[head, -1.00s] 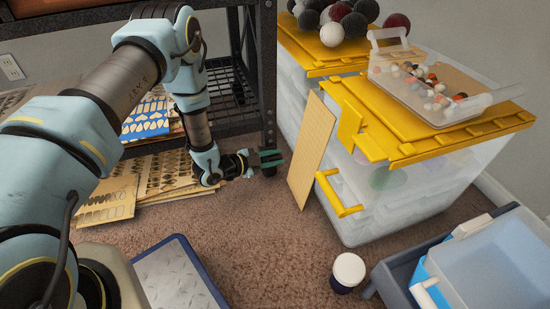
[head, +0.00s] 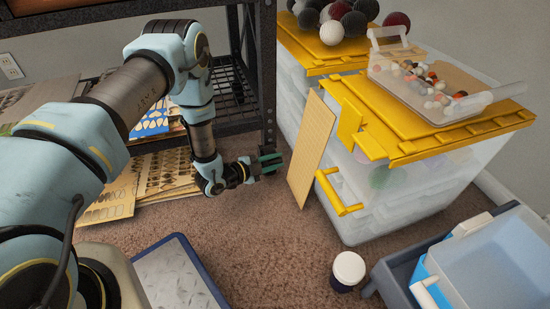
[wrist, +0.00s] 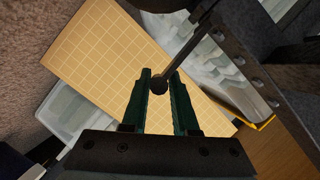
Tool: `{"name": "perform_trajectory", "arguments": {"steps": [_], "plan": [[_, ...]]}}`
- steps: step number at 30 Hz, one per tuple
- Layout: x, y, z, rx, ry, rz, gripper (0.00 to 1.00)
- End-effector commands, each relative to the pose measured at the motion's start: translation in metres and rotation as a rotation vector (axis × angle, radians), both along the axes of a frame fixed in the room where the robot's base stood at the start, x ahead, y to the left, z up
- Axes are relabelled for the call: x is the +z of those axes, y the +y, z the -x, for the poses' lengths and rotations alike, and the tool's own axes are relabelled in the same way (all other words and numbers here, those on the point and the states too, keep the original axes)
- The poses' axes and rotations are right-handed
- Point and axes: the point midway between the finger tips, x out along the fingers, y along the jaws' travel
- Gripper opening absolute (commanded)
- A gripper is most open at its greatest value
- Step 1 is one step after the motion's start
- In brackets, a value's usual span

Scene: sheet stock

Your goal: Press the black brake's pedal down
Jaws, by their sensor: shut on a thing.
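My gripper (head: 270,164) is low, at the foot of the black rack's front leg. In the wrist view its two green fingers (wrist: 159,77) lie on either side of a dark rod with a round end (wrist: 158,86), and are shut on it. The rod slopes up to the right to a dark part beside the bolted black metal. It looks like the black brake's pedal. In the head view my gripper hides it, so its height above the floor cannot be told.
A leaning tan grid board (head: 311,150) stands just right of my gripper, before the clear bins with yellow lids (head: 440,146). The black rack (head: 265,80) is behind. A white-lidded jar (head: 348,269) and a blue-edged plate (head: 180,281) lie nearer. Carpet between is clear.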

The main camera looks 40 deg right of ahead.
Motion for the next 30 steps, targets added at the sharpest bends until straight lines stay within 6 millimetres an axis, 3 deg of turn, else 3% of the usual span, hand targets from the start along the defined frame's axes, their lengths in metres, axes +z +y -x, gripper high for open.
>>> {"name": "perform_trajectory", "arguments": {"steps": [1,12,30], "plan": [[-0.009,0.003,0.002,-0.002,-0.028,0.0,0.0],[-0.029,0.003,0.001,-0.003,-0.264,0.092,0.0],[-0.036,0.002,-0.004,0.002,-0.375,0.134,0.0]]}}
